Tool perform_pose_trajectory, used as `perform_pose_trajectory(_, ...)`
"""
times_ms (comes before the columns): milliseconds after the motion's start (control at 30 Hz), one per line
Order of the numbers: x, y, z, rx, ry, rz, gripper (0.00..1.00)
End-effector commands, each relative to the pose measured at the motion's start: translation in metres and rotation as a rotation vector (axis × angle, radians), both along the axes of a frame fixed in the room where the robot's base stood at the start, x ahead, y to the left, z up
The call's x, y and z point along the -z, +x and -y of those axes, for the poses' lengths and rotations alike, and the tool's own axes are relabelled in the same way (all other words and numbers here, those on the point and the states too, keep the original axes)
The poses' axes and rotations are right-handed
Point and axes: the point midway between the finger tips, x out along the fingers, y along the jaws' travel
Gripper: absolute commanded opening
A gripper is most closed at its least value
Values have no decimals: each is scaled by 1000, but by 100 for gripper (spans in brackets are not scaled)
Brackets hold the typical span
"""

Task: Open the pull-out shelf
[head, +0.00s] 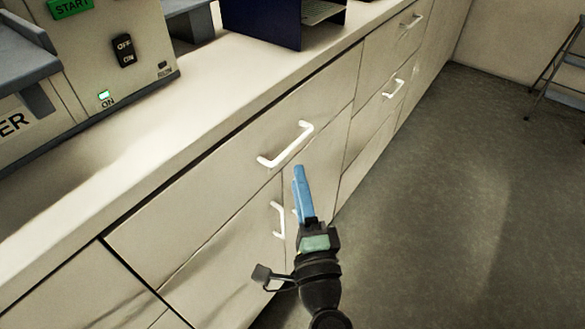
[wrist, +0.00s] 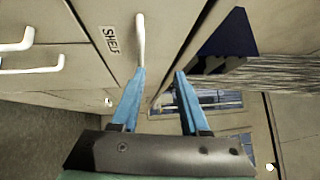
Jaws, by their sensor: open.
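A panel labelled SHELF (wrist: 111,40) shows in the wrist view, with a white bar handle (wrist: 140,42) beside the label. My gripper (wrist: 160,72) is open and empty in that view. Its left blue fingertip appears close to the lower end of this handle; I cannot tell whether they touch. In the head view my gripper (head: 300,168) is in front of the cabinet fronts, just below a white drawer handle (head: 285,146). A vertical white handle (head: 278,220) is left of the fingers. The SHELF label cannot be made out in the head view.
A counter (head: 200,115) runs above the drawers, with a machine (head: 120,45) and a dark blue box (head: 262,22) on it. More handles (head: 393,88) lie farther along. Open floor (head: 440,190) is at the right, with a ladder (head: 560,60) at the far edge.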

Motion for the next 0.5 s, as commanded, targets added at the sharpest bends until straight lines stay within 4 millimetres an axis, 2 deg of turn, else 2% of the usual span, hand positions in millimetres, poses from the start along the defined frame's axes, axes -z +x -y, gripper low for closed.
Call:
perform_pose_trajectory(33, 22, -3, 3, 5, 35, -20, 45)
perform_pose_trajectory(133, 35, -5, 5, 11, 78, -39, 45)
perform_pose_trajectory(267, 35, 3, 5, 12, 91, -44, 45)
perform_pose_trajectory(500, 27, 41, -1, 10, 88, -41, 45)
